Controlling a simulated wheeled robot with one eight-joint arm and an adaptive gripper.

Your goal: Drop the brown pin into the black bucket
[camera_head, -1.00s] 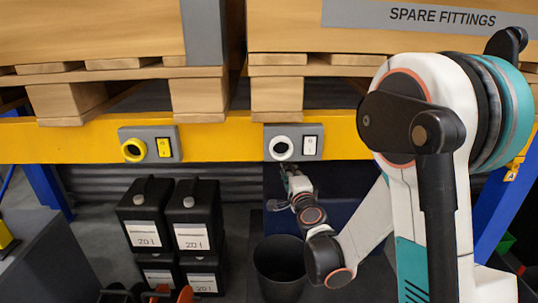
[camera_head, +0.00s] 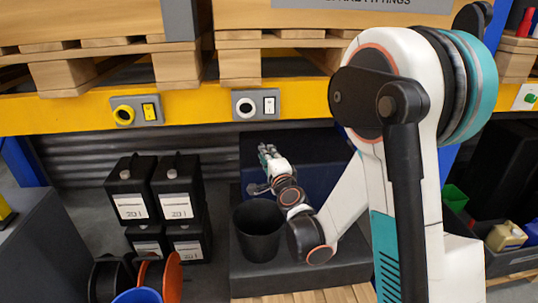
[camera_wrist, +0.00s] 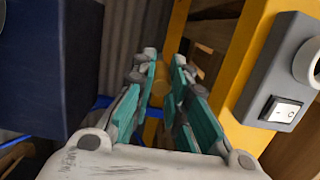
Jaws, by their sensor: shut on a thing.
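The brown pin (camera_wrist: 160,88) shows in the wrist view as a short tan-brown cylinder between the teal-padded fingers of my gripper (camera_wrist: 161,72). My gripper is shut on it. In the head view my gripper (camera_head: 267,158) points up and away, just behind and above the black bucket (camera_head: 257,236). The pin cannot be made out there. The bucket stands upright on a dark platform, its open top facing up. Its inside is dark and its bottom is hidden. My wrist and forearm are close to its right rim.
A yellow beam (camera_head: 190,112) crosses above the bucket and carries a yellow-ring switch box (camera_head: 137,110) and a white-ring switch box (camera_head: 256,104). Black containers (camera_head: 153,205) are stacked left of the bucket. Orange and black discs (camera_head: 160,275) stand at front left.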

